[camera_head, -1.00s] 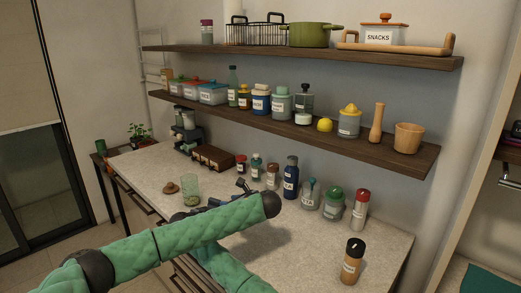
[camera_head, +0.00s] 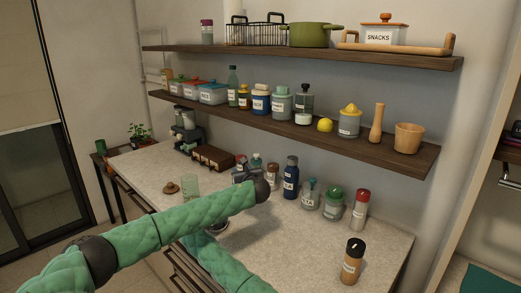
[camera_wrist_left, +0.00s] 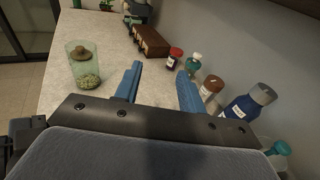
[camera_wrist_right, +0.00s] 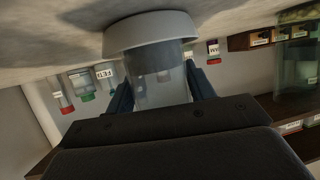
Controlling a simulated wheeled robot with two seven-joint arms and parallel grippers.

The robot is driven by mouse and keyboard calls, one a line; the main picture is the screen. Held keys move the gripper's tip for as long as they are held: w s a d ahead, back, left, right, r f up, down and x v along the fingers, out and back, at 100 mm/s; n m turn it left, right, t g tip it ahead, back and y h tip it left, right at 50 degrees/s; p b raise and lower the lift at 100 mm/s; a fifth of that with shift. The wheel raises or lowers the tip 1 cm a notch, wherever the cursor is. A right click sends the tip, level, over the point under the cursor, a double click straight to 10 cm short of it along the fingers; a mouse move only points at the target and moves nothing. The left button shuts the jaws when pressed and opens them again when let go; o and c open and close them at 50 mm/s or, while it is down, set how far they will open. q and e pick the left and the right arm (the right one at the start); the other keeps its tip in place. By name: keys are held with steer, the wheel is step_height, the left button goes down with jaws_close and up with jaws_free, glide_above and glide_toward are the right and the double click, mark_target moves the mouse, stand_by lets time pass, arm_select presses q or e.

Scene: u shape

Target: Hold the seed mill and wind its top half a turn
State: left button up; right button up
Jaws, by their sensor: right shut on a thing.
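The seed mill (camera_wrist_right: 160,85) shows in the right wrist view as a clear cylinder with a wide pale grey end (camera_wrist_right: 150,30) towards the counter. My right gripper (camera_wrist_right: 161,96) is shut on its clear body, one blue finger on each side. The mill's top is out of sight. My left gripper (camera_head: 241,174) is over the counter near the back bottles. In the left wrist view its blue fingers (camera_wrist_left: 158,75) are apart and empty.
A green glass (camera_wrist_left: 84,68) with seeds stands on the counter, with a brown lid (camera_head: 171,187) beside it. Several bottles and jars line the wall, including a blue bottle (camera_head: 291,178). A brown-bodied shaker (camera_head: 352,261) stands front right. The middle right of the counter is clear.

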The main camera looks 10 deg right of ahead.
arm_select(q)
steer(key=w+d+r+m+g+h, duration=0.1)
steer(key=w+d+r+m+h, duration=0.2)
steer(key=m+h, duration=0.4)
steer(key=w+d+r+m+g+h, duration=0.2)
steer(key=w+d+m+h, duration=0.2)
steer(key=m+h, duration=0.3)
steer(key=shift+d+r+m, duration=0.4)
steer(key=shift+d+m, duration=0.45)
steer(key=shift+m, duration=0.15)
